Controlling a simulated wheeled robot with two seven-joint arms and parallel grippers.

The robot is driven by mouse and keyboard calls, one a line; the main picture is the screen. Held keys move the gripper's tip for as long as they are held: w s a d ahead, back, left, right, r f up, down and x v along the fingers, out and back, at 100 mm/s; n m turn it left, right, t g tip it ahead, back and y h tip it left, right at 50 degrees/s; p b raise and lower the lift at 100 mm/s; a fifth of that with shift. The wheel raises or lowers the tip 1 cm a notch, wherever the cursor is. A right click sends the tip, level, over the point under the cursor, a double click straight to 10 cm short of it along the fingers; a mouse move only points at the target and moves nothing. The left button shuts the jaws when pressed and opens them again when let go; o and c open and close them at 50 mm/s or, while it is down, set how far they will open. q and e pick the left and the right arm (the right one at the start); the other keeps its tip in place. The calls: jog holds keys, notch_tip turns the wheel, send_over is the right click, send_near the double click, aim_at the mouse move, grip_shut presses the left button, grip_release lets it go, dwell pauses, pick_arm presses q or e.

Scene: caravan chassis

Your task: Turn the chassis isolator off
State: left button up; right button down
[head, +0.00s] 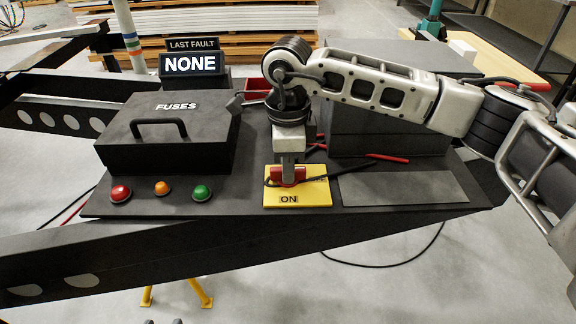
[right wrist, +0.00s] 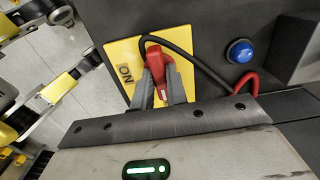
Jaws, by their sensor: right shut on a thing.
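The chassis isolator is a yellow plate (head: 314,197) with a red handle (head: 274,177), on the dark panel at the middle of the head view. Its ON label is readable at the near edge; a second label at the right is mostly hidden. My right gripper (head: 288,172) comes down from above and is shut on the red handle. In the right wrist view the two fingers (right wrist: 160,78) clasp the red handle (right wrist: 154,52), beside the yellow plate (right wrist: 122,50). The handle's exact angle is hard to tell behind the fingers. My left gripper is not in view.
A black fuse box (head: 165,150) stands left, with red (head: 121,193), orange (head: 162,188) and green (head: 202,192) buttons before it. A display (head: 192,64) behind reads NONE. A black cable (head: 345,169) runs beside the handle. A blue button (right wrist: 240,51) sits nearby.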

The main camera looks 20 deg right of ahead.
jog(key=shift+r, duration=0.15)
jog(key=c, duration=1.4)
grip_release()
notch_tip(320, 180, up, 16)
jog(key=shift+p, duration=0.45)
